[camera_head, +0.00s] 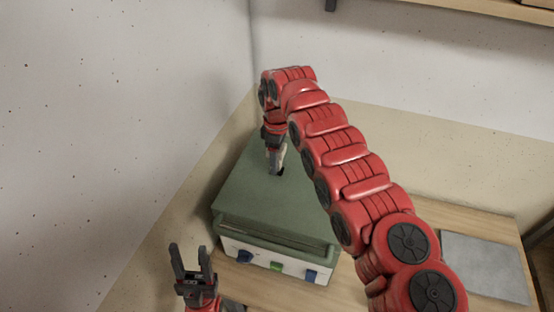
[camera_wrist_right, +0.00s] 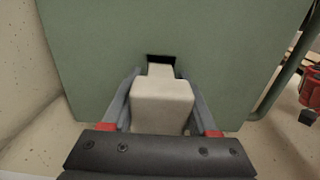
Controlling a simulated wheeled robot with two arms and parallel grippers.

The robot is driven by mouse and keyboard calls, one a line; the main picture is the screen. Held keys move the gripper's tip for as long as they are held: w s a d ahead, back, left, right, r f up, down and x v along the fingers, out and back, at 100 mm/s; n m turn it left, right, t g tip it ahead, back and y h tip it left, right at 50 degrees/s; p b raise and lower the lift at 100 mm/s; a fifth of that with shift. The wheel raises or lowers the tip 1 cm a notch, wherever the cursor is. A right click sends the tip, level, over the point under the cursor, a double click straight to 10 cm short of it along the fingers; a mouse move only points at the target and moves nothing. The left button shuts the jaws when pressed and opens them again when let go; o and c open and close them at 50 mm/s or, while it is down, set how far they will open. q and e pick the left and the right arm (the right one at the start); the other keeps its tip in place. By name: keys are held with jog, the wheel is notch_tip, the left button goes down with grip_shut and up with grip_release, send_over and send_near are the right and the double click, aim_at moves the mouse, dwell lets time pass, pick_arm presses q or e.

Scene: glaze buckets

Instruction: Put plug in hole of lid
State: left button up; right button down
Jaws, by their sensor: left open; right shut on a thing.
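The green lid (camera_head: 245,190) lies flat on a box in the corner; it fills much of the right wrist view (camera_wrist_right: 90,50). Its dark rectangular hole (camera_wrist_right: 160,59) shows just beyond the plug. My right gripper (camera_wrist_right: 157,78) points down over the lid, shut on the off-white plug (camera_wrist_right: 162,105). The plug's narrower end overlaps the hole's near edge in the picture. I cannot tell whether it is inside the hole or above it. In the head view the plug (camera_head: 281,157) is small and partly hidden by the gripper. My left gripper (camera_head: 191,262) is open and empty, in front of the box.
The box front has several coloured knobs, such as a green one (camera_head: 276,267). A grey flat plate (camera_head: 485,267) lies on the wooden table at the right. Walls stand close on the left and behind. A shelf (camera_head: 480,8) hangs at the upper right.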

jog(key=shift+w+f, duration=0.1)
dwell(0.5)
jog(key=shift+f+b, duration=0.15)
jog(key=shift+b, duration=0.5)
jog(key=shift+s, duration=0.2)
jog(key=shift+f+b, duration=0.35)
jog(key=shift+f, duration=0.3)
jog(key=shift+c, duration=0.3)
grip_release()
jog(key=shift+o, duration=0.3)
